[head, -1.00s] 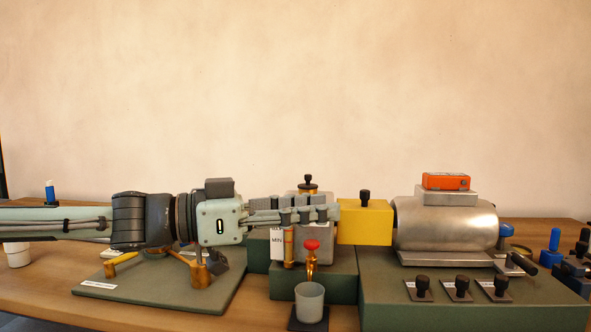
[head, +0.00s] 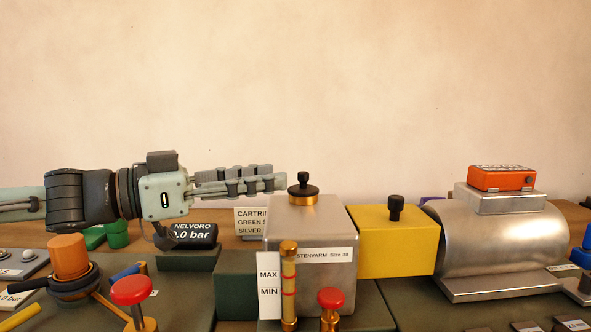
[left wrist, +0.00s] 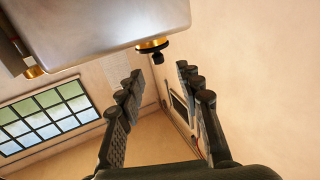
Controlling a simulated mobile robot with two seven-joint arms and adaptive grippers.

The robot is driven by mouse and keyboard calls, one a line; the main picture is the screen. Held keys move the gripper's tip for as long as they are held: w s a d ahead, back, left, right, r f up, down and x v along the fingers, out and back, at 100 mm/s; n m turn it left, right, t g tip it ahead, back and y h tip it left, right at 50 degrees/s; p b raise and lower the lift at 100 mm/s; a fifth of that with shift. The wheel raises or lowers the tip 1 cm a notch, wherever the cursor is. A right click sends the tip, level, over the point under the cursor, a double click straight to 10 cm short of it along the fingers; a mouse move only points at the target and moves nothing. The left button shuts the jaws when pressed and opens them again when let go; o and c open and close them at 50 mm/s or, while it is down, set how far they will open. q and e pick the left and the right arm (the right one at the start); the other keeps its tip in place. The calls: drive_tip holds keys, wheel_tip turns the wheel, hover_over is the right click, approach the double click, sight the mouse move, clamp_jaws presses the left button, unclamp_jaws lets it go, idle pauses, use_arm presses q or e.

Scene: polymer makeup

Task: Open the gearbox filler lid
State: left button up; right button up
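The gearbox (head: 335,225) is a grey metal box labelled "STENVARM Size 30" in the middle of the head view. Its filler lid (head: 303,190), a brass disc with a black knob, sits on top. The lid also shows in the left wrist view (left wrist: 152,46), beyond the fingertips. My left gripper (head: 277,180) reaches in from the left at about the lid's height, its fingertips just left of the knob. In the left wrist view its fingers (left wrist: 160,73) are spread apart with nothing between them. My right gripper is not in view.
A yellow block (head: 400,240) and a silver motor (head: 490,240) with an orange box (head: 501,178) stand right of the gearbox. A brass level gauge (head: 289,285) and red-topped fitting (head: 331,298) stand in front. Left are an orange-capped part (head: 69,255) and black pressure display (head: 193,233).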

sight(304, 173)
use_arm(q)
drive_tip(key=x, duration=0.6)
drive_tip(key=shift+d, duration=0.45)
clamp_jaws()
